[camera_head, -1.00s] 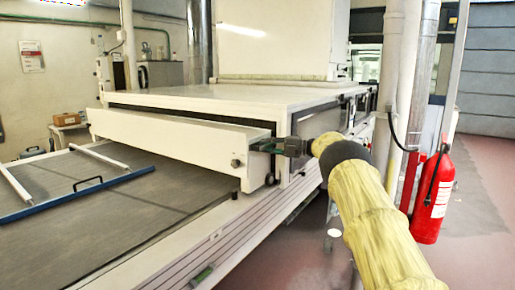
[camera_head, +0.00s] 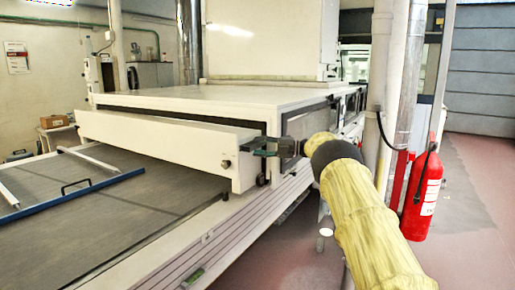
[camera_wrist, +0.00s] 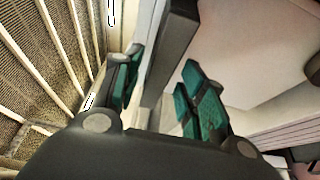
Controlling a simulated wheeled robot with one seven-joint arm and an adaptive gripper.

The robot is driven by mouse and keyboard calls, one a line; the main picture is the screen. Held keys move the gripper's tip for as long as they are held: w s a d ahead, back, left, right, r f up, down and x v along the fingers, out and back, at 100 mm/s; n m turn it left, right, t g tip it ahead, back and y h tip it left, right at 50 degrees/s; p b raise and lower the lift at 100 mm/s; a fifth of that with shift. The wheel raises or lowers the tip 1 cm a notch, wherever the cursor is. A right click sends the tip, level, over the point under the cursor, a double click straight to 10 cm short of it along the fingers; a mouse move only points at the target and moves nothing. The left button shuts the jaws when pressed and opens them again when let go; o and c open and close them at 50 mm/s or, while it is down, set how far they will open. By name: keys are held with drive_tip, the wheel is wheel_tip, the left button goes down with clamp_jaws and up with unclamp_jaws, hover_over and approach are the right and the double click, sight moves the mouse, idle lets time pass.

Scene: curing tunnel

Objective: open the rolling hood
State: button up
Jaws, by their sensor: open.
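The rolling hood (camera_head: 150,136) is a long white beam-like cover across the dark flat bed of the machine. It sits low, close above the bed. My gripper (camera_head: 262,146) is at its right end, with the fingers beside the end face. In the wrist view, my gripper's green-padded fingers (camera_wrist: 155,90) are spread apart. A pale edge and a dark grey upright bar lie between and beyond them. I cannot tell whether either finger touches the hood.
The grey bed (camera_head: 110,220) carries a blue-edged frame (camera_head: 75,196) with a handle at the left. A red fire extinguisher (camera_head: 422,195) stands at the right, near white and silver pipes (camera_head: 398,90). The floor at the far right is clear.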

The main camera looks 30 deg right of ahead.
drive_tip(key=v, duration=1.1)
drive_tip(key=shift+w, duration=0.1)
